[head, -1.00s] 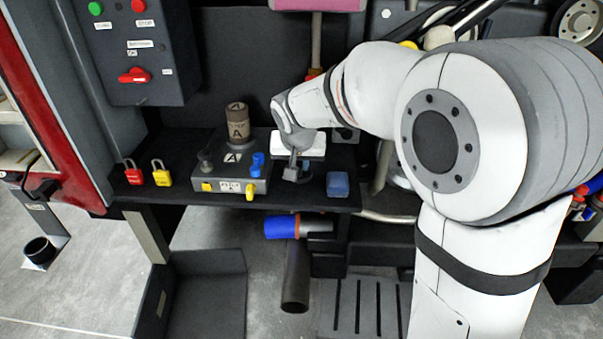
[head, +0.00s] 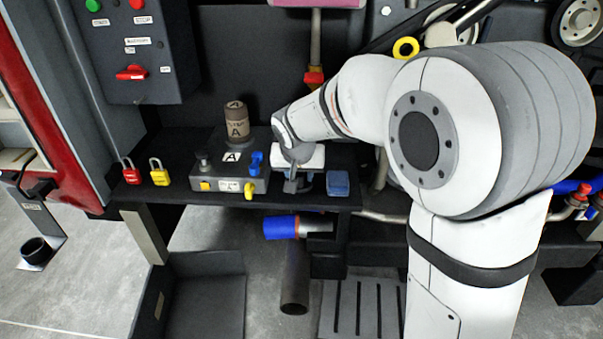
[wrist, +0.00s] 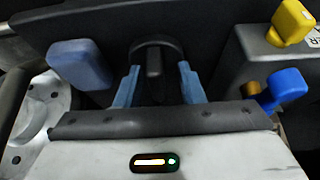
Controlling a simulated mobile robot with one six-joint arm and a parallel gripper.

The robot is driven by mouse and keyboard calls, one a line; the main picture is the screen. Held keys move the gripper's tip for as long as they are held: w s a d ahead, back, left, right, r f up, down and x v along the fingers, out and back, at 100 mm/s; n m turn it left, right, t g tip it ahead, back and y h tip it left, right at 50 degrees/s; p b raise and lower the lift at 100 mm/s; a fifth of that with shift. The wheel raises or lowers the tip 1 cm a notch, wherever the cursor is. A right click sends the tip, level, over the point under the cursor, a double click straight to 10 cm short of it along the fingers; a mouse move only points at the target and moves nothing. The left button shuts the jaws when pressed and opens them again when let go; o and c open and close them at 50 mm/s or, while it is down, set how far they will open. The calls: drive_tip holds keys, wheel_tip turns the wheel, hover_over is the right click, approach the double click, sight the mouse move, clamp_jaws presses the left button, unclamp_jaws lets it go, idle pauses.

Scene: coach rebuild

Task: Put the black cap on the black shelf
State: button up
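The black cap (wrist: 155,50) is a dark round piece with a raised ridge, seen in the wrist view just beyond and between my blue fingertips. It appears to be at the black shelf (head: 225,200); the wrist view does not clearly show whether it touches the surface. My gripper (wrist: 159,70) has its fingers apart, one on each side of the ridge, with gaps showing. In the head view my gripper (head: 297,184) is low over the right part of the shelf, and the cap cannot be made out there.
The blue block (head: 338,183) stands close right of my gripper. The grey box (head: 230,185) with blue and yellow knobs is close on the left. Two padlocks, red (head: 130,170) and yellow (head: 159,171), and a brown cylinder (head: 236,122) are farther left. Bare shelf shows near the front edge.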

drive_tip(key=shift+r+p, duration=0.3)
drive_tip(key=shift+r, duration=0.05)
drive_tip(key=p+v, duration=0.2)
drive_tip(key=v, duration=1)
drive_tip(key=s+d+f+g, duration=0.2)
drive_tip(key=s+d+f, duration=0.2)
drive_tip(key=s+d, duration=0.4)
drive_tip(key=s+d+f+g, duration=0.1)
drive_tip(key=s+d+f, duration=0.3)
drive_tip(key=s+d, duration=0.5)
drive_tip(key=s, duration=0.3)
drive_tip(key=shift+s+f+g, duration=0.15)
drive_tip(key=shift+f+g, duration=0.25)
